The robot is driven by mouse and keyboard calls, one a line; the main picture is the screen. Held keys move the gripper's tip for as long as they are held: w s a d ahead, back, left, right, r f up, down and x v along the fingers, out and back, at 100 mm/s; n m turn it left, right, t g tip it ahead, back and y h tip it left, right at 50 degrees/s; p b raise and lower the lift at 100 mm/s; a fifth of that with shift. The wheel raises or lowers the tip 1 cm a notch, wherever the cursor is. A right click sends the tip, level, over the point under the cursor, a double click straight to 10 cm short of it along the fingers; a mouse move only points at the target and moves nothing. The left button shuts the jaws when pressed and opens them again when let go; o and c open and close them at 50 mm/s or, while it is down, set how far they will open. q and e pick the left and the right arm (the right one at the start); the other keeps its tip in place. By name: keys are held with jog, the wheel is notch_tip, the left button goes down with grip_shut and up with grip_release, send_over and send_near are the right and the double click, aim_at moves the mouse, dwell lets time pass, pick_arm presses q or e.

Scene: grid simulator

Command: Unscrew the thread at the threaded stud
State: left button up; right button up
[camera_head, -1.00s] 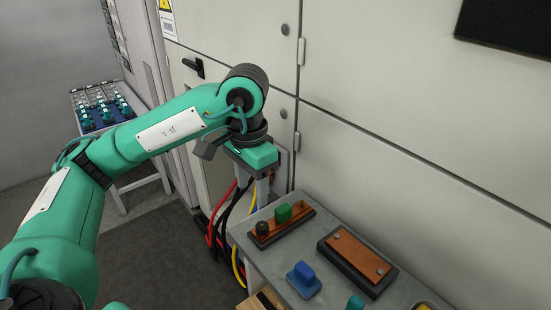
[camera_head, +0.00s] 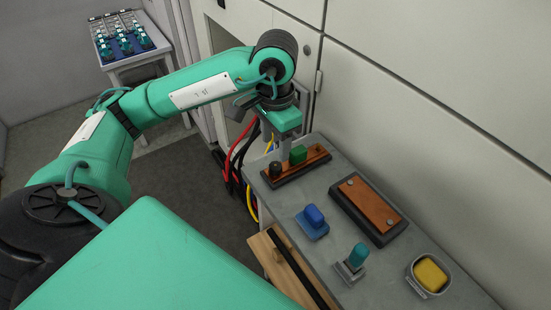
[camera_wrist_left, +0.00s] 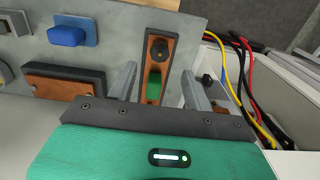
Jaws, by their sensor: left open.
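A brown board with a dark base (camera_head: 313,163) lies on the grey bench, carrying a round black knob (camera_head: 277,169) and a green block (camera_head: 298,154). I cannot make out a thread or say which part is the threaded stud. My left gripper (camera_head: 284,147) points down above the board near the green block. In the left wrist view the open fingers (camera_wrist_left: 159,72) stand either side of the board (camera_wrist_left: 172,32). The green block (camera_wrist_left: 153,89) and black knob (camera_wrist_left: 160,48) show between them, with nothing held. My right gripper is not in view.
The grey bench (camera_head: 330,265) also bears a second brown board (camera_head: 366,203), a blue block (camera_head: 314,215), a teal knob (camera_head: 357,255) and a yellow button (camera_head: 431,274). Cabinet walls stand behind. Red, black and yellow cables (camera_head: 238,160) hang left of the bench.

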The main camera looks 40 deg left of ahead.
aim_at(275, 166)
pick_arm(q)
notch_tip(275, 166, down, 6)
jog(key=shift+f+p, duration=0.1)
jog(key=shift+p, duration=0.65)
jog(key=shift+f, duration=0.25)
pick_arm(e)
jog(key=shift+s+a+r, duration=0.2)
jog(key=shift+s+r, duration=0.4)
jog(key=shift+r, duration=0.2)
pick_arm(q)
jog(key=shift+c, duration=0.2)
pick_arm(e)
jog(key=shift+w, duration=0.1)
pick_arm(q)
grip_shut()
jog(key=shift+f+n+b, duration=0.15)
jog(key=shift+n+b, duration=0.5)
jog(key=shift+n, duration=0.25)
jog(key=shift+n+b, duration=0.45)
jog(key=shift+n, duration=0.55)
jog(key=shift+r+n, duration=0.2)
jog(key=shift+n, duration=0.5)
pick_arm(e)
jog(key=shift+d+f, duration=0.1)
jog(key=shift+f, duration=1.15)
